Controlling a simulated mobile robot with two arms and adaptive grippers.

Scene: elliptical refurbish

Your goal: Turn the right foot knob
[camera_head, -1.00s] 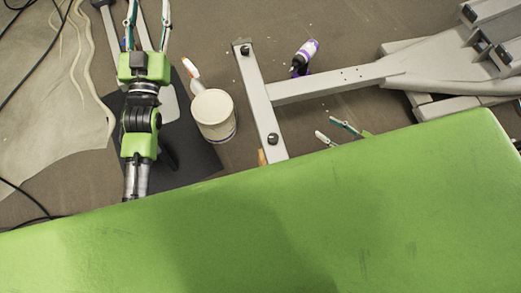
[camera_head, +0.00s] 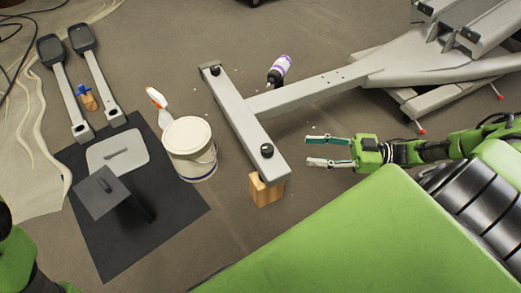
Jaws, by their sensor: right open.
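The grey elliptical frame has a crossbar (camera_head: 238,108) with a dark round knob near each end. The near knob (camera_head: 267,150) sits on the end closer to me, and the far knob (camera_head: 214,71) on the other end. My right gripper (camera_head: 306,151) comes in from the right, its two teal-and-white fingers spread and pointing left toward the near knob. It is empty, with a gap between the fingertips and the crossbar. My left gripper is out of view; only dark and green parts of my left arm show at the lower left edge.
A wooden block (camera_head: 264,192) is under the crossbar's near end. A white bucket (camera_head: 190,150) and a spray bottle (camera_head: 156,98) stand left of it. A purple-labelled bottle (camera_head: 279,70) is beyond the frame. Two pedal arms (camera_head: 93,70) and a black mat (camera_head: 180,208) lie left.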

